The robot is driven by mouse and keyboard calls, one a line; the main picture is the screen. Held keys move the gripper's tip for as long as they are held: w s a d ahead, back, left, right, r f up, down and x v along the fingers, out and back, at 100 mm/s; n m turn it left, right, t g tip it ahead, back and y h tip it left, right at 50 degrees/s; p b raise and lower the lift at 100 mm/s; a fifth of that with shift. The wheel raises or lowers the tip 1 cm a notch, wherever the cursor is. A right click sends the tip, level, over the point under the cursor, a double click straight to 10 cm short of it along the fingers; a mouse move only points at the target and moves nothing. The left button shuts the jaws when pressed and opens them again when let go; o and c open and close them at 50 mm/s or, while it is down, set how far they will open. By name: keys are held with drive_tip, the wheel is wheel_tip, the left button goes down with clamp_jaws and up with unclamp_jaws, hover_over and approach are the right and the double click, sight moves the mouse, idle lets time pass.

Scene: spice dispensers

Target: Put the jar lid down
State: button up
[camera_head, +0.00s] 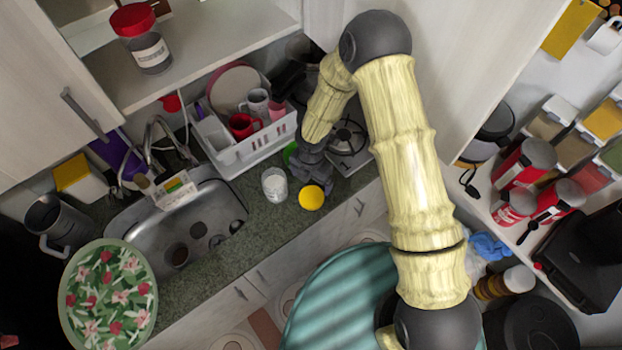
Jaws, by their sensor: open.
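A round yellow jar lid (312,198) is at the counter's front edge, its flat face toward the camera. An open-topped glass jar (274,184) with a pale label stands upright on the counter to the left of the lid. My dark gripper (312,184) is open, directly behind the lid in the picture, with its fingers close to the lid's far edge. I cannot tell whether the fingers touch the lid or whether it rests fully on the counter. The fingertips are small and partly hidden.
A white dish rack (241,150) with cups stands behind the jar. A stove burner (348,136) is right of my gripper. The metal sink (196,229) is to the left. A red-lidded jar (143,42) sits on the shelf above. Bare counter (262,231) lies in front of the jar.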

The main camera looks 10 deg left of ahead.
drive_tip(key=shift+r, duration=0.55)
